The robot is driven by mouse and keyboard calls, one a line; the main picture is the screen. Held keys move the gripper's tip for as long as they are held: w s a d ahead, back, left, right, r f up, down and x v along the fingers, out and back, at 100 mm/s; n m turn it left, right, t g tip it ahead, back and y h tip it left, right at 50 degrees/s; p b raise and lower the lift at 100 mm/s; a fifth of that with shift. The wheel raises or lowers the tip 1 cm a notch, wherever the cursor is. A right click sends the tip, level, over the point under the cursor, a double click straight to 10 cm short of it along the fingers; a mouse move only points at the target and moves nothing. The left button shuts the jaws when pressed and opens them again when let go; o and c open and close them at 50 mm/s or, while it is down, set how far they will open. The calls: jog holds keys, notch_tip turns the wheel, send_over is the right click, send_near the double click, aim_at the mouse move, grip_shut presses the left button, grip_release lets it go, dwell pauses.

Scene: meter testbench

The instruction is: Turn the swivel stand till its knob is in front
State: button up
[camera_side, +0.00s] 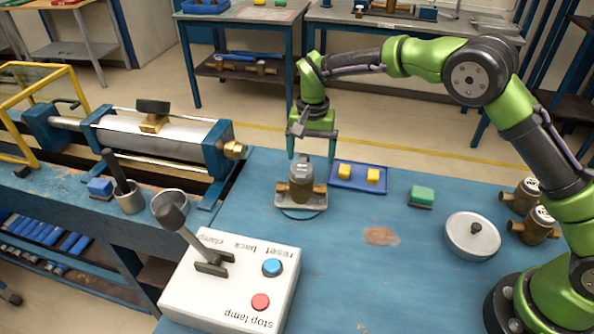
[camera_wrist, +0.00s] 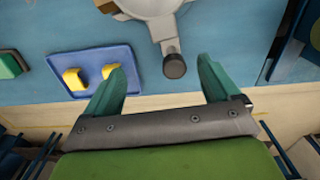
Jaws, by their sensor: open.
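The swivel stand (camera_side: 318,204) is a light grey plate on the blue bench, bearing a brass-bodied meter (camera_side: 301,190) with a grey cap. In the wrist view the stand (camera_wrist: 166,28) shows at the top edge, with an arm ending in a dark round knob (camera_wrist: 174,67). In the side view the knob is hidden behind the meter and gripper. My gripper (camera_side: 312,157) points down at the stand's far side. In the wrist view my gripper (camera_wrist: 162,72) is open, with the knob between its green fingertips, nearer the right one. I cannot see contact.
A blue tray (camera_side: 340,184) with two yellow blocks lies right beside the stand. A green-topped block (camera_side: 421,196), a round grey lid (camera_side: 472,236) and two brass meters (camera_side: 533,226) are further right. A white control box (camera_side: 225,290) with a lever stands in front left.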

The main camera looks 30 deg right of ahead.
jog(key=shift+r, duration=0.15)
jog(key=shift+r, duration=2.65)
jog(key=shift+w+a+r, duration=0.25)
jog(key=shift+a+r, duration=0.05)
jog(key=shift+r, duration=0.3)
jog(key=shift+w+a+r, duration=0.25)
jog(key=shift+a+r, duration=0.05)
jog(key=shift+r, duration=0.25)
jog(key=shift+f, duration=2.85)
jog(key=shift+f, duration=0.35)
jog(key=shift+f, duration=0.7)
